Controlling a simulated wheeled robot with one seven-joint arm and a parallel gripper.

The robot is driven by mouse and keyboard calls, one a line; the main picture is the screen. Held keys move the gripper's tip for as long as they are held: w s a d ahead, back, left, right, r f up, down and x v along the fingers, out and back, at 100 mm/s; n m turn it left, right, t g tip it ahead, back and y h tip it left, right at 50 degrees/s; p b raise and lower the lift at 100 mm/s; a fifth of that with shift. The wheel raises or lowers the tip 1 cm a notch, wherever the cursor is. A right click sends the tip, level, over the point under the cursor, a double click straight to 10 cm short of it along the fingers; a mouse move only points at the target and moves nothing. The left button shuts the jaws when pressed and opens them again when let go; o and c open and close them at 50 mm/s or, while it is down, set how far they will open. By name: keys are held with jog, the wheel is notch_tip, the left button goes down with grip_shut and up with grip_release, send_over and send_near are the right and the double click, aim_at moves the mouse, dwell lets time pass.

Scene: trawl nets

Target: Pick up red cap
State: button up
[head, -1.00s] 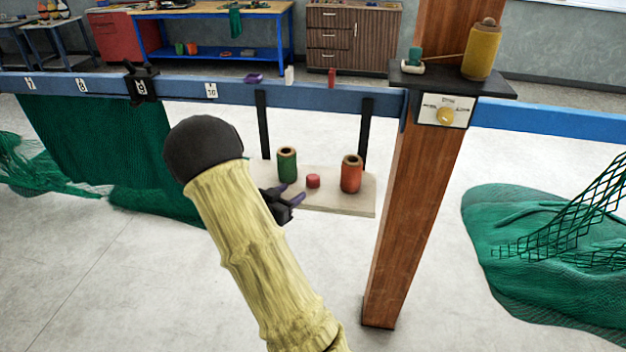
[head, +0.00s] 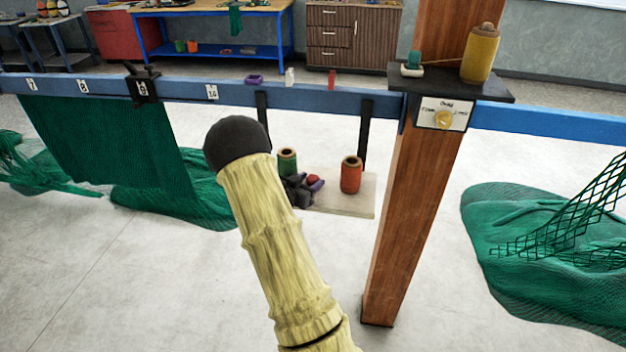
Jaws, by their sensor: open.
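The red cap (head: 313,180) is a small round red piece on the pale hanging shelf (head: 345,206), between the green spool and the orange-red spool. My gripper (head: 315,185) has its purple-tipped fingers at the cap, one visible on its near right side. The fingers are open. The cap is partly hidden by the gripper, and I cannot tell whether the fingers touch it. My yellow-sleeved arm with its black joint covers the area left of the shelf.
A green spool (head: 287,161) stands close behind my gripper, and an orange-red spool (head: 351,175) stands right of it. Black straps hang the shelf from the blue rail (head: 325,98). A wooden post (head: 415,200) rises to the right. Green nets lie on both sides.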

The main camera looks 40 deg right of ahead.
jog(key=shift+x, duration=1.15)
jog(key=c, duration=0.7)
